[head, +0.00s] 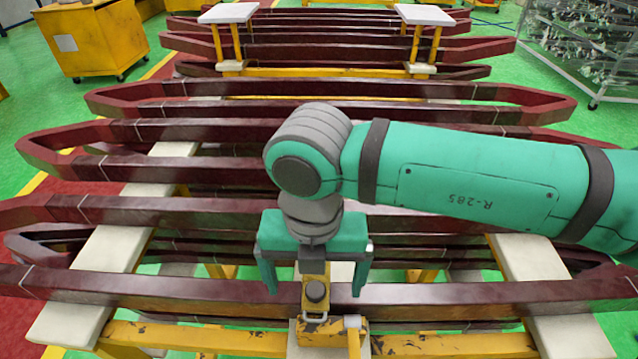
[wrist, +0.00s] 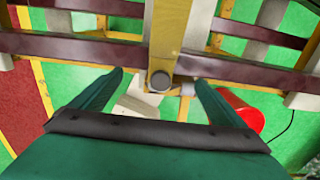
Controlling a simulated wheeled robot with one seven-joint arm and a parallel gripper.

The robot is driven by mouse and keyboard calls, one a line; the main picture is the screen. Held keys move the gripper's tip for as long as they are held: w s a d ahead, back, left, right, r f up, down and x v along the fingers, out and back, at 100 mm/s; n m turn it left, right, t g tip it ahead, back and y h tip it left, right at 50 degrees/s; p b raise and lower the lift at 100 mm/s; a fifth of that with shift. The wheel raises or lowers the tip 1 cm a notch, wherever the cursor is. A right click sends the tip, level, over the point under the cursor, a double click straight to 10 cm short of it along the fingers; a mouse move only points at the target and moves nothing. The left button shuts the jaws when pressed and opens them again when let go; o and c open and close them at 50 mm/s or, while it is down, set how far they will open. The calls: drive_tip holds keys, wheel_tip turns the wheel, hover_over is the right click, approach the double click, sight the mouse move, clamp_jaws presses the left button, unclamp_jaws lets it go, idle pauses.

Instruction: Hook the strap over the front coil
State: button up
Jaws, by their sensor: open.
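The front coil (head: 160,287) is a long dark maroon bar lying crosswise on pale pads at the near end of the rack. It also crosses the wrist view (wrist: 240,71). A yellow strap-like piece (head: 314,270) with a dark round knob and a metal loop stands at the coil's middle. In the wrist view the yellow piece (wrist: 167,35) passes in front of the coil. My gripper (head: 316,284) is open, teal fingers pointing down, one each side of the yellow piece, with visible gaps. Whether the strap's end hooks the coil is unclear.
More maroon coils (head: 300,110) lie in rows behind, on a yellow frame (head: 450,345) with pale pads (head: 105,250). A yellow cart (head: 95,40) stands back left and a wire rack (head: 590,50) back right.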

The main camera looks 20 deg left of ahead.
drive_tip(key=shift+r, duration=1.95)
